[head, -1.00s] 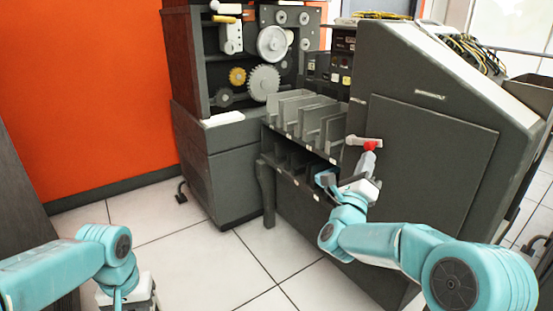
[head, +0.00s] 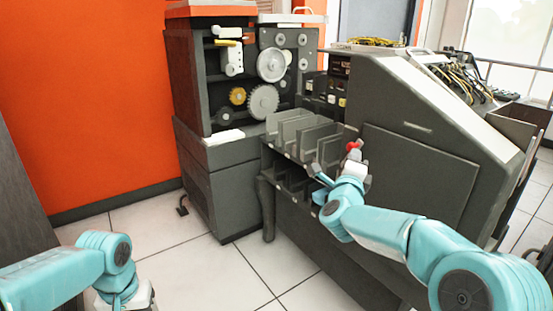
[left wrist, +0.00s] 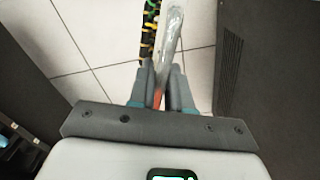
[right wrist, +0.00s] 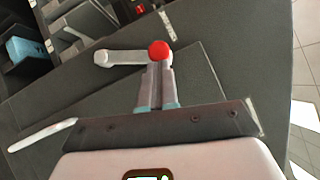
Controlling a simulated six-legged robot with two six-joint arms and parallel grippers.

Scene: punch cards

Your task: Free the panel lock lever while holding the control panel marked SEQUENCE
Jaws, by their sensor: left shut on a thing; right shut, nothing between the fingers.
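The lever with a red ball knob (right wrist: 160,50) sits on the dark machine. In the right wrist view a pale arm (right wrist: 125,57) runs left from the knob. The knob also shows in the head view (head: 353,147). My right gripper (right wrist: 160,68) is shut and empty, its fingertips right at the knob. My left gripper (left wrist: 166,84) is shut on a clear rod-like thing (left wrist: 171,35) with an orange-red part between the fingers. In the head view the left gripper's fingers are out of frame. No SEQUENCE lettering is readable, so I cannot tell which panel it is.
A slotted grey card rack (head: 300,135) is left of my right gripper. A gear cabinet (head: 200,100) stands behind it by the orange wall (head: 80,100). Cables (head: 460,80) lie on the sloped machine top. Tiled floor (head: 200,265) is open at front left.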

